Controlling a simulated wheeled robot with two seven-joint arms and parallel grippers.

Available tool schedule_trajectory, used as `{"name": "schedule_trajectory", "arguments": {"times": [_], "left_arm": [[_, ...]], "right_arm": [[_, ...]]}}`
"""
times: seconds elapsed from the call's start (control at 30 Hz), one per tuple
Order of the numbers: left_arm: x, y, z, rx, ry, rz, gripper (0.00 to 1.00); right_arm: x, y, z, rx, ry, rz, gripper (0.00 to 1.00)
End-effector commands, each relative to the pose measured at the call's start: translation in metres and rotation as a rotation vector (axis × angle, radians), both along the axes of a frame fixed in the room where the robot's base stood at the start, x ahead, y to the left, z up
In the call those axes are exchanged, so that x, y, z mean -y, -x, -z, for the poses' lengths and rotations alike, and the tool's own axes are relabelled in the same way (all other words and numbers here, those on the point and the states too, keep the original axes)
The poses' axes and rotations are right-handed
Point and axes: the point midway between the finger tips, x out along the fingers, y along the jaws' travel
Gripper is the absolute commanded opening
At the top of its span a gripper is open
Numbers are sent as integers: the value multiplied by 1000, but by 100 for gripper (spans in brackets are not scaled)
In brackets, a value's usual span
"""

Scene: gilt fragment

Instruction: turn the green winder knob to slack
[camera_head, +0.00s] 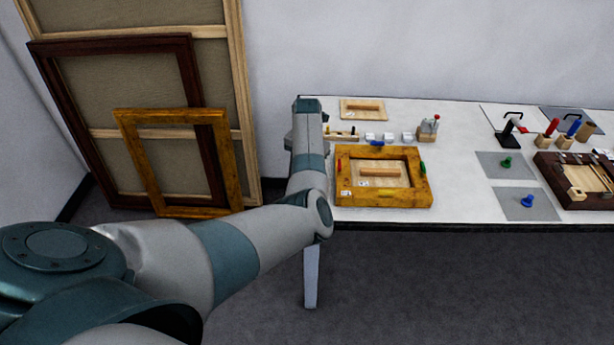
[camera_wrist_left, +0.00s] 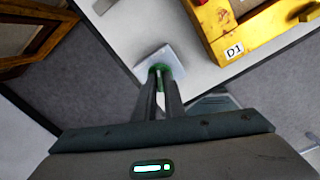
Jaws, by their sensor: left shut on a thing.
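A green knob (camera_wrist_left: 159,69) shows between my left fingertips in the left wrist view, above a pale square plate (camera_wrist_left: 158,57) near the white table's edge. My left gripper (camera_wrist_left: 160,88) is shut on this green knob; the fingers hide part of it. In the head view my own left arm covers the gripper and that knob. Whether the knob has turned cannot be told. My right gripper is in neither view.
A gilt frame (camera_head: 384,198) with small coloured knobs lies right of my arm; its D1 corner (camera_wrist_left: 217,46) is close by in the wrist view. Grey mats (camera_head: 526,204), tools and a dark frame (camera_head: 557,178) stand farther right. Frames lean at left.

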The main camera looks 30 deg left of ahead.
Motion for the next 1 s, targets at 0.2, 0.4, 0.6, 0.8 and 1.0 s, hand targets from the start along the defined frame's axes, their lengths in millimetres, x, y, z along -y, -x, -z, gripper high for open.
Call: {"name": "schedule_trajectory", "arguments": {"times": [0.2, 0.4, 0.6, 0.8, 1.0], "left_arm": [[-2, -3, -2, 9, -3, -199, 0], [-1, -3, -2, 10, -3, -343, 0], [-2, -2, -3, 8, -4, -432, 0], [-2, -2, -4, 8, -4, -466, 0], [-2, -2, -4, 8, -4, -470, 0]], "right_arm": [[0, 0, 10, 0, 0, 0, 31], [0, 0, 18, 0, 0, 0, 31], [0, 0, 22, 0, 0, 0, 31], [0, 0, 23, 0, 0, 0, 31], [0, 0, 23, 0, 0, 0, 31]]}}
